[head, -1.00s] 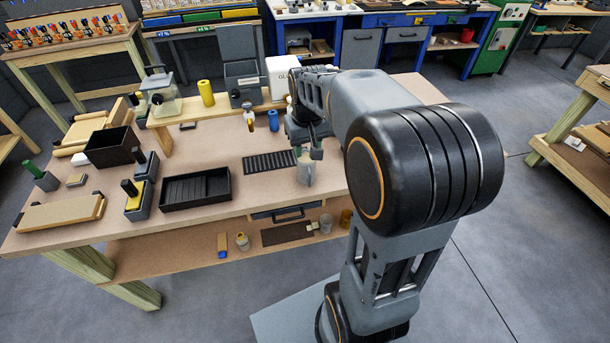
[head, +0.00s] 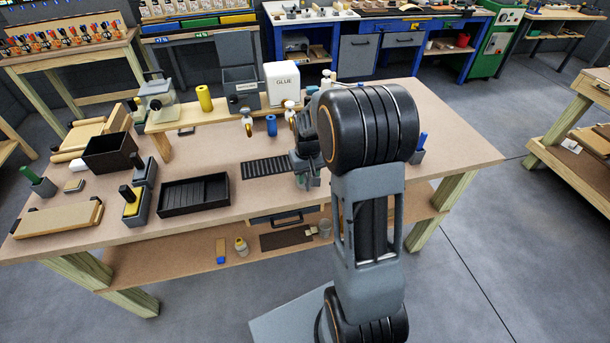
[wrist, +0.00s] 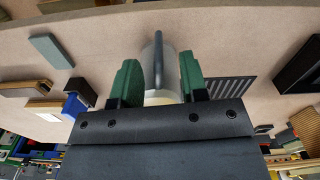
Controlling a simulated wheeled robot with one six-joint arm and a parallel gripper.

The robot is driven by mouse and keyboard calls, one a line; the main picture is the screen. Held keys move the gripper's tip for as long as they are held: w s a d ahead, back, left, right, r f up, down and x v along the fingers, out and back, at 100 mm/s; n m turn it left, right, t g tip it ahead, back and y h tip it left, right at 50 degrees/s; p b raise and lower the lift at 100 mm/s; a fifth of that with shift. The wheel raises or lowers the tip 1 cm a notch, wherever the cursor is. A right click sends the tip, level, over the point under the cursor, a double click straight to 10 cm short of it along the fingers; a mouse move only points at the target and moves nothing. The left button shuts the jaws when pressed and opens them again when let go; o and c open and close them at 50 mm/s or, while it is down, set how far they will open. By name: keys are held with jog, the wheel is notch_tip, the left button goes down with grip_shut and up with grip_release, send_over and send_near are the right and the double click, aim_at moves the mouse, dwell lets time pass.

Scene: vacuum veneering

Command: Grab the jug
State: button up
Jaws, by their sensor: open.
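The jug (wrist: 150,58) is a pale grey vessel near the front edge of the workbench. In the wrist view it stands between the two green-padded fingers of my gripper (wrist: 160,80), and a darker upright strip, perhaps its handle, shows at its top. Something cream-coloured shows low between the fingers. My gripper is open around the jug; I cannot tell whether either finger touches it. In the head view my gripper (head: 305,166) and arm cover most of the jug, leaving only a small greyish part below the fingers.
A black slotted mat (head: 268,164) lies just left of my gripper, with a black tray (head: 195,193) farther left. A blue cylinder (head: 271,125) and a white glue box (head: 281,84) stand behind.

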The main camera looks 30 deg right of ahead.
jog(key=shift+s+f+p, duration=0.15)
jog(key=shift+f+p, duration=0.3)
jog(key=shift+f, duration=1.85)
grip_shut()
jog(key=shift+r, duration=0.1)
